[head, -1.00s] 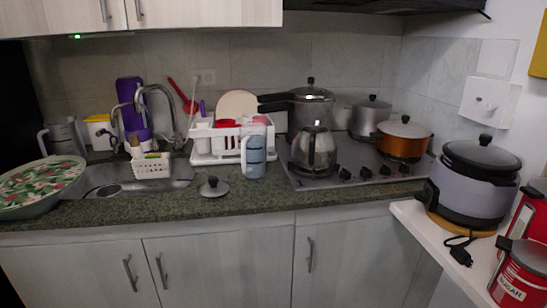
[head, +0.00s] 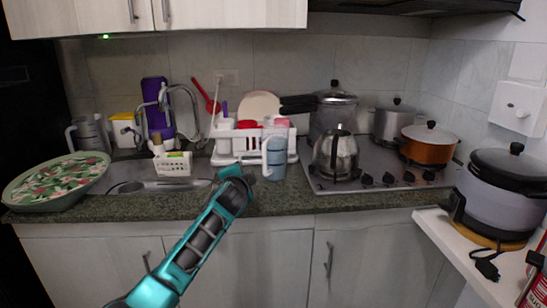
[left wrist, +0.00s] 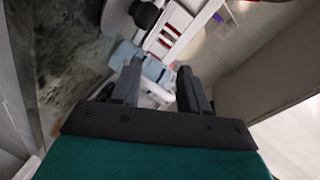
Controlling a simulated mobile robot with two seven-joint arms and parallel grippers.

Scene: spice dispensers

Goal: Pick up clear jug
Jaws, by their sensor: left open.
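A clear jug (head: 275,158) with a pale handle on its left side stands upright on the counter in front of the dish rack. In the left wrist view, a bluish clear shape beyond the fingers (left wrist: 140,58) looks like this jug. My left gripper (head: 240,176) is just left of the jug in the head view. Its two fingers (left wrist: 160,88) are apart, with nothing clearly held between them. Whether they touch the jug I cannot tell. Another clear pitcher (head: 91,135) stands at the far left behind the sink.
A white dish rack (head: 225,155) with cups and a plate stands behind the jug. A glass-and-steel kettle (head: 335,158) is on the stove to its right. The sink (head: 130,185) and a patterned tray (head: 50,183) lie left. Several pots stand at the back right.

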